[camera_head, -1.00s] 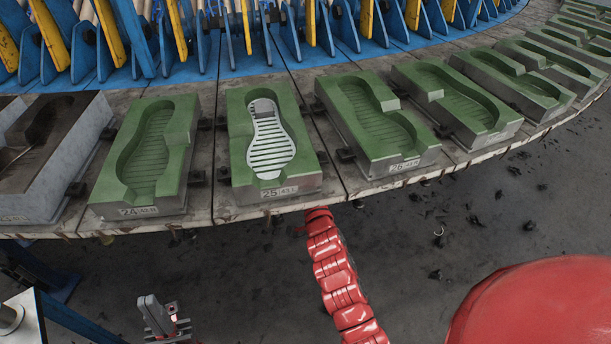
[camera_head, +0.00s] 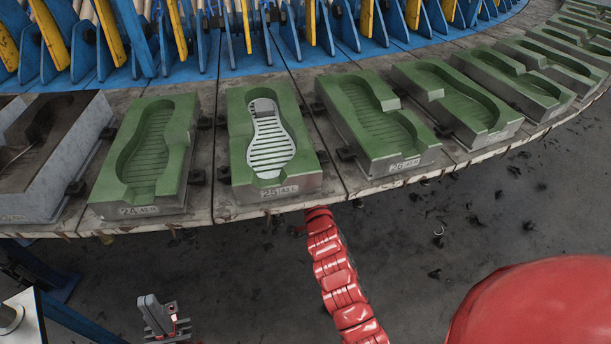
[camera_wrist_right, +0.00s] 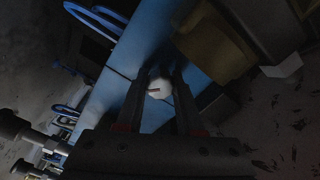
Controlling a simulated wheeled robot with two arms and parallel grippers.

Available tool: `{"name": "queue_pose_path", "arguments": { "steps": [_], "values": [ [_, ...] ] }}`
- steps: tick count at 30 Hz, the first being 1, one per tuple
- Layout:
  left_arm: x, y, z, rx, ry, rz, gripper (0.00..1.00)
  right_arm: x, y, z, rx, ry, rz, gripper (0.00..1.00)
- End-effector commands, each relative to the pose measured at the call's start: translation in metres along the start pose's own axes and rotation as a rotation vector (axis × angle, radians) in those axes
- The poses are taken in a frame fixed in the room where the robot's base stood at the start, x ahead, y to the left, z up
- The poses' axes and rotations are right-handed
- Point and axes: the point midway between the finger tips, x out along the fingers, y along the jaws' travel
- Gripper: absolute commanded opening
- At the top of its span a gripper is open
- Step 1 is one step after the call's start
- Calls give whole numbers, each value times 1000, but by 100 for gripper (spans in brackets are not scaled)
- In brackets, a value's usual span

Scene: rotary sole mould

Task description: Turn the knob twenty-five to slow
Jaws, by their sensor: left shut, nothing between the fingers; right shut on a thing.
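In the right wrist view, a small white round knob (camera_wrist_right: 158,89) with a reddish pointer line sits between the dark fingertips of my right gripper (camera_wrist_right: 157,84), which is shut on it. The knob's number and any speed marks are not readable. In the head view, mould 25 (camera_head: 290,188) stands on the rotary table's edge with a light sole shape in its green cavity. My red right arm reaches under that edge just below it, so its gripper is hidden there.
Mould 24 (camera_head: 140,205) and mould 26 (camera_head: 400,163) flank mould 25 closely. Blue and yellow machine parts line the back.

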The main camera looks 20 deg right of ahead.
Motion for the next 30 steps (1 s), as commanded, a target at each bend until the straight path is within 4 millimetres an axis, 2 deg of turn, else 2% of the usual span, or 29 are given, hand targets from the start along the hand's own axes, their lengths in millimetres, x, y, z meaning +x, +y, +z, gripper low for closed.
{"name": "queue_pose_path", "arguments": {
  "steps": [8, 30],
  "values": [
    [-8, 0, 1, 0, 0, 0, 0, 0, 1, 1, -149, 0, -1, 0],
    [-33, 2, 6, 0, 0, 0, 0, 0, 1, 2, -842, -1, 0, 0]
  ]
}}
